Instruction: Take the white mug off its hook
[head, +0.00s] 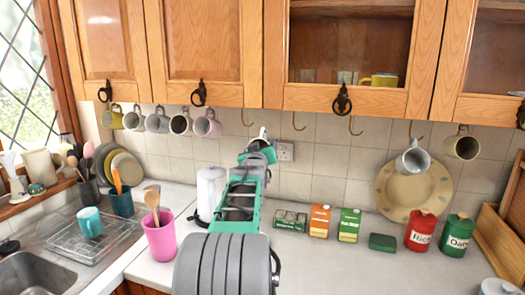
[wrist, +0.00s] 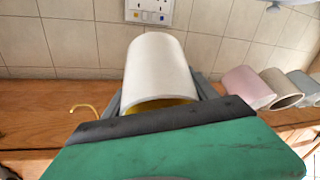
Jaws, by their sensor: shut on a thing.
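The white mug (wrist: 158,72) is between my gripper's fingers (wrist: 160,90) in the wrist view, with a yellowish inside showing at its near rim. My gripper is shut on it. In the head view, my gripper (head: 258,150) is raised below the cabinets, and only a small white part of the mug (head: 262,133) shows above it. A brass hook (head: 246,118) is just up and left of the mug there. The mug's handle is hidden, and I cannot tell whether it still touches the hook.
Several mugs (head: 180,123) hang left of my gripper; a grey mug (head: 413,160) and a cream mug (head: 462,146) hang at the right. Empty hooks (head: 298,122) lie between. Below are a white kettle (head: 209,190), boxes (head: 319,220) and a pink utensil pot (head: 160,238).

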